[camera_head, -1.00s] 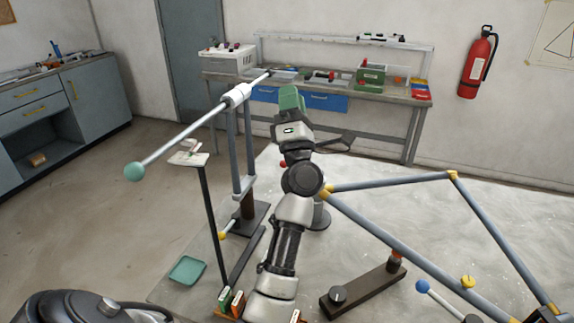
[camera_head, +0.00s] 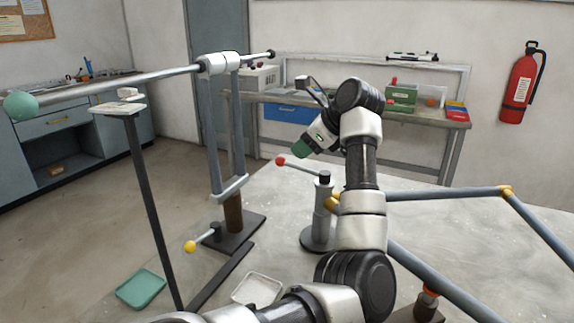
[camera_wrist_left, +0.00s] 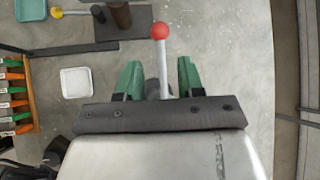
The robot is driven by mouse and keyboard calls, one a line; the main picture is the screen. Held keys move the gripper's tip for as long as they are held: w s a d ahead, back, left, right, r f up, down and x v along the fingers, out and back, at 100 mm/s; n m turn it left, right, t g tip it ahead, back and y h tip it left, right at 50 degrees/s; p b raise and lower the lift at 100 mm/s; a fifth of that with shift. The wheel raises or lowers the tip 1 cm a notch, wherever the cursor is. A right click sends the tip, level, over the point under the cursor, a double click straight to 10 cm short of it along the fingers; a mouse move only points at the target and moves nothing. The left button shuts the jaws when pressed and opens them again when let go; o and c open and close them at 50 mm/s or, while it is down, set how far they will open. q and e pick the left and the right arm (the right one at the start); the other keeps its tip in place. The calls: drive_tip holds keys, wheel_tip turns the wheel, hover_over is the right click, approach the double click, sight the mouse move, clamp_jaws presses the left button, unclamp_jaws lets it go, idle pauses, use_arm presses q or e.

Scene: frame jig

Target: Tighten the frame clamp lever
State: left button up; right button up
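A lever with a red ball end (camera_head: 281,161) and a pale rod sticks out to the left from the top of a grey post (camera_head: 322,215), beside a yellow corner of the blue-grey tube frame (camera_head: 440,194). My left gripper (camera_head: 301,151), with green fingers, is above the red ball and points down and left. In the left wrist view my left gripper (camera_wrist_left: 159,80) is open, its green fingers apart. The red ball (camera_wrist_left: 159,31) and its rod show in line with the gap; no contact is visible. My right gripper is out of view.
A yellow-ball lever (camera_head: 190,246) sits low on a dark base at left. A green tray (camera_head: 140,288) and a white tray (camera_head: 257,289) lie below. A workbench (camera_head: 440,119) stands behind.

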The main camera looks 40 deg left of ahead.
sight(284, 160)
use_arm(q)
drive_tip(key=x, duration=0.8)
drive_tip(key=shift+a+f+p, duration=0.25)
drive_tip(key=shift+a+p, duration=0.05)
clamp_jaws()
